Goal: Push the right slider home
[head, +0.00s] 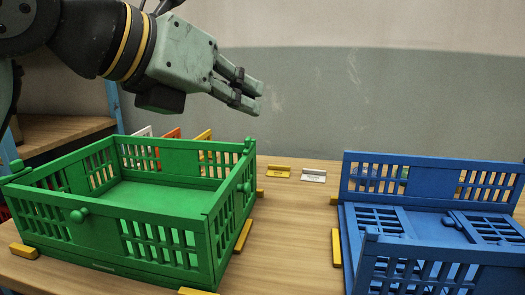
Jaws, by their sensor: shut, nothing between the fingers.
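A green crate (165,230) stands at the left with its walls upright. It has round green knobs on its front wall (78,215) and right wall (244,187), and other green fittings at its left corner (17,166) and back right corner (249,146). I cannot tell which of these is the right slider, or whether it is home. My gripper (257,97) is in the air above and behind the green crate's back right corner, pointing right. It is shut and empty, touching nothing.
A blue crate (430,168) stands at the right, its back wall upright and some panels lying folded inside. Yellow blocks (243,235) edge both crates on the wooden table (285,250). Small yellow (279,172) and white (313,175) labelled pieces stand behind. Bare tabletop lies between the crates.

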